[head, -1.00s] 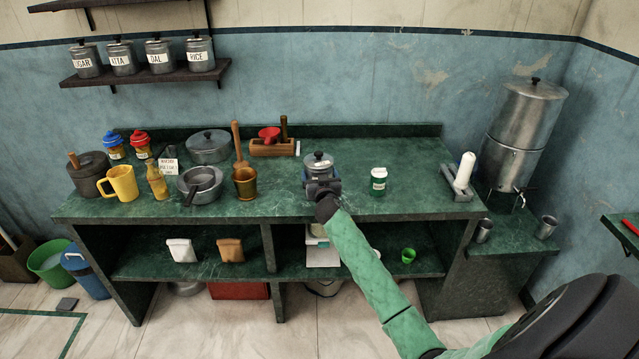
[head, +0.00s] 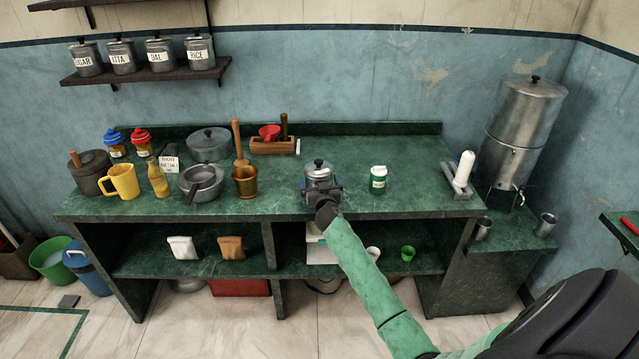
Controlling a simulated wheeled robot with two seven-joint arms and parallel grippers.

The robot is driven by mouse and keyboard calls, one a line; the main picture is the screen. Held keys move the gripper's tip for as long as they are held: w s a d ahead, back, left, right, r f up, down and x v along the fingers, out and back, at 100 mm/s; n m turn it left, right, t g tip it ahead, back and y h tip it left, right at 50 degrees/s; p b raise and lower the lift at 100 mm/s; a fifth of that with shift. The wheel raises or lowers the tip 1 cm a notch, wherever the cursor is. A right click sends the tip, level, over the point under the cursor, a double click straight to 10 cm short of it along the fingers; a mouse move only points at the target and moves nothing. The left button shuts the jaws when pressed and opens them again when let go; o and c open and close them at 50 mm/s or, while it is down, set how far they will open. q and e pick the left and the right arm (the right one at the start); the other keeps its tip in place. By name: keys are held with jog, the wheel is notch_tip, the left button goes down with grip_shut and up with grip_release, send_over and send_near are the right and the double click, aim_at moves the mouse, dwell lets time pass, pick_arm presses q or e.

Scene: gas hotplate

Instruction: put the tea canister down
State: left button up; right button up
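The tea canister (head: 318,171) is a small grey metal tin with a dark knob on its lid. It is upright at the middle of the green counter (head: 405,200), near the front edge. My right gripper (head: 322,189) comes from the front with its fingers around the lower part of the canister and appears shut on it. The fingers hide the canister's base, so I cannot tell surely whether it touches the counter. My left gripper is not in view.
A green jar (head: 378,180) stands to the right, with free counter around it. A brass mortar (head: 246,182) stands to the left, and a wooden box (head: 273,147) is behind.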

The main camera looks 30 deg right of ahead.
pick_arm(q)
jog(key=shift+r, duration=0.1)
pick_arm(e)
jog(key=shift+r, duration=0.1)
